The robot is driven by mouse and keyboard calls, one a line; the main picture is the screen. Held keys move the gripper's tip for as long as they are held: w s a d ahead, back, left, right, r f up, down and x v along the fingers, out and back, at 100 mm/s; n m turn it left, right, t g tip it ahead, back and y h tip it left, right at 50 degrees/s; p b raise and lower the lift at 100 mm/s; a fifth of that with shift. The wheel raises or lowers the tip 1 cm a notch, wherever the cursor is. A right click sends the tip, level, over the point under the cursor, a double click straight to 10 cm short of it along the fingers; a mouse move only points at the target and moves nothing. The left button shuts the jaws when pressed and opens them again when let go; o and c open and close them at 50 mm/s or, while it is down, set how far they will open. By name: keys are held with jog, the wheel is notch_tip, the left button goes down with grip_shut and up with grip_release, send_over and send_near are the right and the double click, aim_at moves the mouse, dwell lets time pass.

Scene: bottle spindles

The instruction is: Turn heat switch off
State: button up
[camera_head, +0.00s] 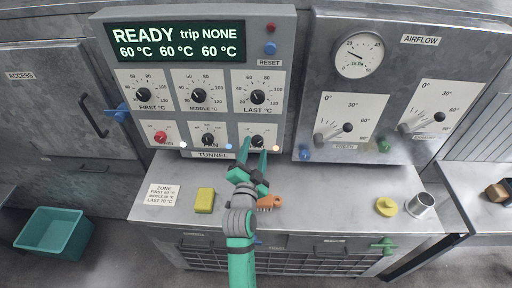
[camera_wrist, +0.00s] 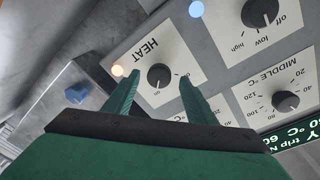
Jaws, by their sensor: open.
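The HEAT switch is a round black knob (camera_wrist: 160,76) on a white plate (camera_wrist: 148,55) and sits between my fingers in the wrist view. An orange lamp (camera_wrist: 118,70) glows beside it. The head view shows this knob (camera_head: 257,141) at the lower right of the control panel, its label hidden by my finger. My gripper (camera_head: 253,150) is open, its teal fingers pointing at the panel. In the wrist view its fingertips (camera_wrist: 158,78) stand on either side of the knob. I cannot tell whether they touch it. A finger partly covers the plate's markings.
The display (camera_head: 175,42) reads READY, trip NONE. The fan knob (camera_head: 208,139) and temperature dials are close by. A blue knob (camera_head: 305,152) is at the right. On the ledge below lie a yellow block (camera_head: 204,200), an orange brush (camera_head: 269,202) and a metal cup (camera_head: 421,205).

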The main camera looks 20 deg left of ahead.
jog(key=shift+w+a, duration=0.1)
jog(key=shift+w, duration=0.75)
jog(key=c, duration=1)
jog(key=shift+c, duration=0.2)
